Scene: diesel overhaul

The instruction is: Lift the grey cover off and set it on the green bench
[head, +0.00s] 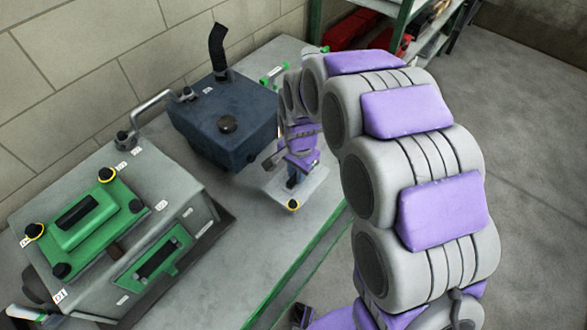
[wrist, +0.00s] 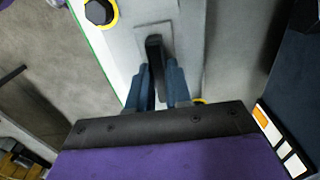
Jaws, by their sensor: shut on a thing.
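The grey cover (head: 312,186) is a pale flat plate at the front edge of the green bench (head: 215,235). A yellow-ringed bolt (head: 293,205) sits at its near corner. My gripper (head: 291,182) comes down on it from above. In the wrist view my gripper (wrist: 157,76) is shut on the black handle (wrist: 154,48) of the cover (wrist: 190,45), and a yellow-ringed dark bolt (wrist: 100,11) shows at one corner. I cannot tell whether the cover touches the bench top or hangs just above it.
A dark blue box (head: 225,130) with a black hose (head: 217,50) stands close behind my gripper. The grey engine block (head: 185,190) with green covers (head: 90,225) stands at left, joined by a pipe (head: 150,105). Bare bench lies between block and cover.

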